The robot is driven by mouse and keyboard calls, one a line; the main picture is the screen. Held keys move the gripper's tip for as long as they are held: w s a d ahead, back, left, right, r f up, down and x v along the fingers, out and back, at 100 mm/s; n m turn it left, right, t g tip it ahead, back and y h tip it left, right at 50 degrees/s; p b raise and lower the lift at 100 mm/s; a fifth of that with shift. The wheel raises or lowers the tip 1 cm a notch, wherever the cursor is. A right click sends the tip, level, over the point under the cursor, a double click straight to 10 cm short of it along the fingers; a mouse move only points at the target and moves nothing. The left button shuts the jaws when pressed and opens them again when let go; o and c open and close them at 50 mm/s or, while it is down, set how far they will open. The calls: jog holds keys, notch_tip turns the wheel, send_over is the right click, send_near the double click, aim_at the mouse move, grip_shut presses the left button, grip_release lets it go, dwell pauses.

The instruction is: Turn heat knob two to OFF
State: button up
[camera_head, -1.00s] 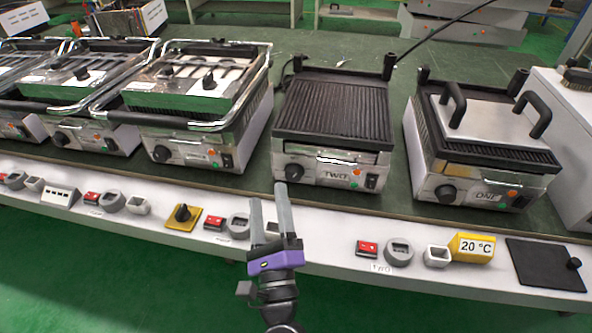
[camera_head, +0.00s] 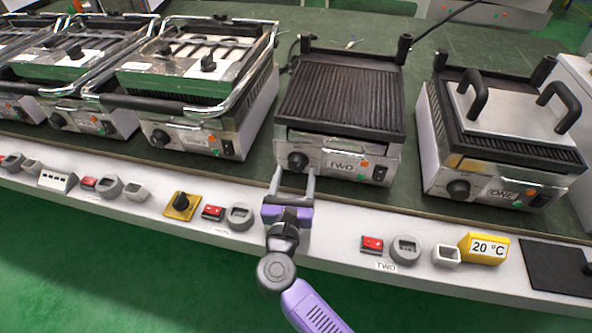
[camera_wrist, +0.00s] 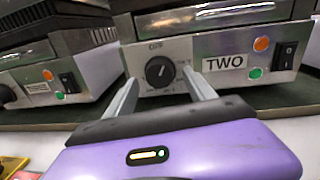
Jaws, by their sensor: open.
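The black heat knob (camera_head: 297,161) sits on the silver front panel of the grill labelled TWO (camera_head: 340,102). In the wrist view the knob (camera_wrist: 160,71) has a pale pointer line, tilted towards the upper right; the small dial lettering is only partly legible. My gripper (camera_head: 295,177) is open and empty, pointing at the panel. In the wrist view its two fingers (camera_wrist: 161,93) lie to the left and right, with the knob between and beyond them. The fingertips look just short of or beside the knob; contact cannot be told.
An indicator orange light and a black switch (camera_wrist: 286,56) sit right of the TWO label. Grill ONE (camera_head: 500,135) stands at right, with more grills (camera_head: 190,85) at left. Red switches and grey sockets line the white front ledge (camera_head: 330,235).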

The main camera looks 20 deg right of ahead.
jog(key=shift+x, duration=1.05)
jog(key=c, duration=1.4)
jog(key=shift+o, duration=0.2)
jog(key=shift+r, duration=0.1)
jog(key=n+p, duration=0.1)
jog(key=p, duration=0.1)
jog(key=shift+r+n+p, duration=0.15)
jog(key=shift+n+p, duration=0.25)
jog(key=n+p, duration=0.3)
jog(key=p, duration=0.1)
jog(key=shift+n, duration=0.4)
jog(key=shift+g, duration=0.3)
